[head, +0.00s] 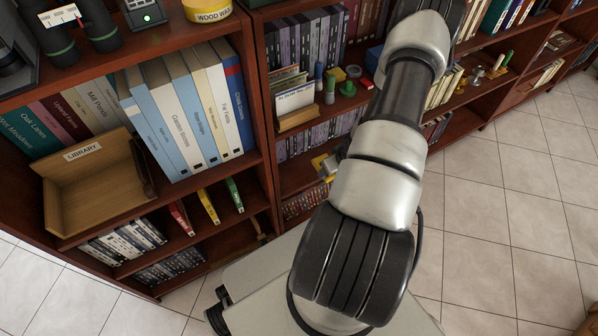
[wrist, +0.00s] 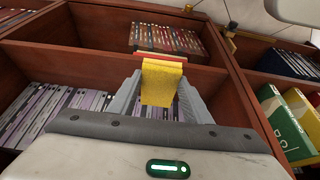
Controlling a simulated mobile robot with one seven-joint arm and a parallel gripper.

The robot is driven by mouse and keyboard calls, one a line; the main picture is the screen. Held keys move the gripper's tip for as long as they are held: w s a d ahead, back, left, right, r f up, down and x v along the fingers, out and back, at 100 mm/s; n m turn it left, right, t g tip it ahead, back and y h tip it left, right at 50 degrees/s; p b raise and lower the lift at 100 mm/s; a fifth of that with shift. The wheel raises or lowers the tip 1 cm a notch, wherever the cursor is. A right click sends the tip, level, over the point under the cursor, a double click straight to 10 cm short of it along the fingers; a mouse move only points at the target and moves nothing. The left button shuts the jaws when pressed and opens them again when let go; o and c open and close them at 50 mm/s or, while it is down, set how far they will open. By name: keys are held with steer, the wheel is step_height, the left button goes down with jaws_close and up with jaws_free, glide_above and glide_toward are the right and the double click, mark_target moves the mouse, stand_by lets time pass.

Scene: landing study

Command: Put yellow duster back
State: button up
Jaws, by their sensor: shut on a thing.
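The yellow duster (wrist: 160,84) is a folded, soft-looking yellow piece between the fingers of my gripper (wrist: 160,98) in the wrist view. My gripper is shut on it, and its end hangs down between the two grey fingers. A red-orange edge (wrist: 160,55) shows just behind it; I cannot tell what that belongs to. In the head view, my gripper (head: 331,166) is mostly hidden by my arm, low in front of the middle bookcase. A bit of yellow (head: 319,163) shows beside it.
The middle bookcase holds purple-spined books (head: 296,141). Its shelf above carries a card box (head: 295,101), a green item (head: 347,88) and a small yellow block (head: 353,72). A wooden LIBRARY tray (head: 90,190) stands at left. Tiled floor at right is clear.

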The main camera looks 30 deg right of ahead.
steer(key=w+a, duration=0.2)
steer(key=w, duration=0.1)
steer(key=w+a+f+b, duration=0.1)
steer(key=w+a, duration=0.1)
steer(key=w+a+f+b, duration=0.1)
steer(key=w+a, duration=0.1)
steer(key=w, duration=0.1)
steer(key=shift+w+a+f, duration=0.1)
steer(key=shift+w+f, duration=0.1)
steer(key=shift+w, duration=0.15)
step_height(320, 180, down, 4)
steer(key=shift+f+b, duration=0.2)
steer(key=shift+b, duration=0.65)
steer(key=shift+w+a+f, duration=0.15)
steer(key=shift+f, duration=0.05)
steer(key=shift+r, duration=0.1)
